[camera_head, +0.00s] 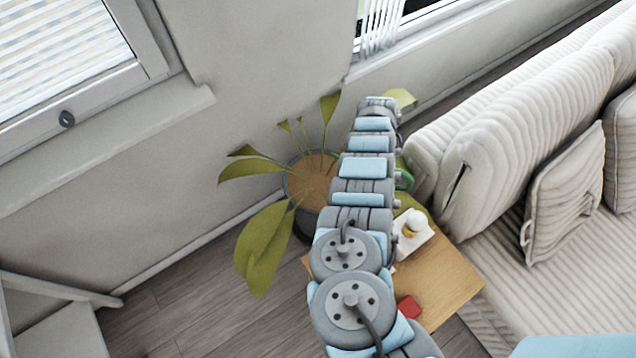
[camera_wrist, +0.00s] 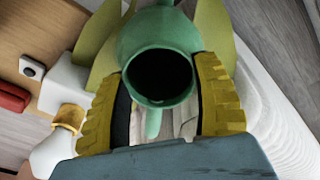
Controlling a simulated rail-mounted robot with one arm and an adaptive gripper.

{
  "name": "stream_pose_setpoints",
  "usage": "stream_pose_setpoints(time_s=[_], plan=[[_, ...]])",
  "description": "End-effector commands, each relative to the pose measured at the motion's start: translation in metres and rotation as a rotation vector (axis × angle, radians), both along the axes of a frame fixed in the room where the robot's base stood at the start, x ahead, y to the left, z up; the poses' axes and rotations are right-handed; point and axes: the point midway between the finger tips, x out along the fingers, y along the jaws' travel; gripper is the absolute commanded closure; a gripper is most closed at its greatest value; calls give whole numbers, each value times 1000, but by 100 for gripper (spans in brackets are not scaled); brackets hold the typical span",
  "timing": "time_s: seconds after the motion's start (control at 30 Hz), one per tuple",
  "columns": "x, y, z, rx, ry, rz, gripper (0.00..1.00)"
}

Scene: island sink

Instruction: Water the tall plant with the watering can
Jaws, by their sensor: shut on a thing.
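The tall plant (camera_head: 264,248) stands in a dark round pot on the floor by the wall, with broad yellow-green leaves and brown soil (camera_head: 310,180). My arm passes over the pot's right side and hides part of it. In the wrist view my gripper (camera_wrist: 160,75) has its yellow-padded fingers shut on the green watering can (camera_wrist: 150,35), one on each side. The can's dark round opening faces the wrist camera. Yellow-green leaves show behind the can. In the head view only a small green piece of the can (camera_head: 406,180) shows right of my arm; my gripper is hidden there.
A wooden side table (camera_head: 448,278) stands right of the plant, bearing a white lamp-like object (camera_head: 413,228) and a red item (camera_head: 408,307). A cream ribbed sofa (camera_head: 500,160) fills the right.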

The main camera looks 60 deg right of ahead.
Motion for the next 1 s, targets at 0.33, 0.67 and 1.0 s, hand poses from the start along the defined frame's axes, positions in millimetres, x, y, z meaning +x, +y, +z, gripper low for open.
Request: stream_pose_setpoints(time_s=[0.33,0.67,1.0], plan=[[26,1,-20,-12,147,6,75],[38,3,-37,-13,210,10,75],[47,4,-48,-20,248,16,75]])
